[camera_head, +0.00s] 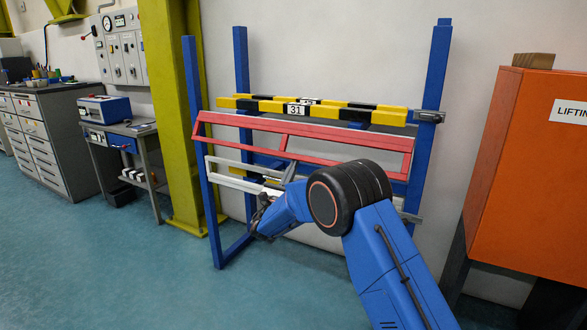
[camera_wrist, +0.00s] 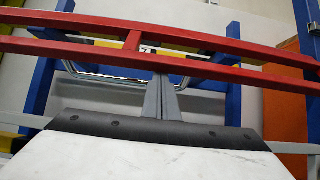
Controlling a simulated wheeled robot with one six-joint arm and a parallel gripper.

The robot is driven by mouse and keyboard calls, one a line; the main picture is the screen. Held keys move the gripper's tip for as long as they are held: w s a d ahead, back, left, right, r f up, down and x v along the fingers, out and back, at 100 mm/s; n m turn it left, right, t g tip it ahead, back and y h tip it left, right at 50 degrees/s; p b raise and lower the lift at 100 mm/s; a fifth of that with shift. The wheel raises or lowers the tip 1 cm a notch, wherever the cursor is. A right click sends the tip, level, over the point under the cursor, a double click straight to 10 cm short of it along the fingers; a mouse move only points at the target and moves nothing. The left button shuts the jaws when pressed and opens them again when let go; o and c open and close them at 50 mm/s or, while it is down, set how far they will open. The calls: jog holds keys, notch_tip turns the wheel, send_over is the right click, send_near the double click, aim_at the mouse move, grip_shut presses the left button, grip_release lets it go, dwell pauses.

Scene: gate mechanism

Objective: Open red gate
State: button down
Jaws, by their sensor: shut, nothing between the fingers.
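The red gate (camera_head: 330,134) is a long, narrow red frame with a short middle post. It spans the blue posts below the yellow-black bar, slightly slanted in the head view. In the wrist view its two red rails (camera_wrist: 90,53) cross the upper part of the picture. My gripper's grey fingers (camera_wrist: 162,80) are together and empty, with their tips at the lower red rail; I cannot tell whether they touch it. In the head view my gripper (camera_head: 262,212) is small and dark, left of my arm and below the red gate, partly hidden by my arm.
A yellow-black bar (camera_head: 350,113) marked 31 sits above the red gate. A white frame (camera_head: 232,182) is below it, partly behind my arm. Blue posts (camera_head: 434,80) stand at the sides. An orange cabinet (camera_head: 530,170) is at the right. The floor at left is clear.

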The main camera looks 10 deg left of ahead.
jog(key=s+a+r+g+y, duration=0.2)
jog(key=s+r+g, duration=0.4)
jog(key=s+r, duration=0.2)
jog(key=shift+a+r+g, duration=0.4)
jog(key=shift+r, duration=0.6)
dwell(0.6)
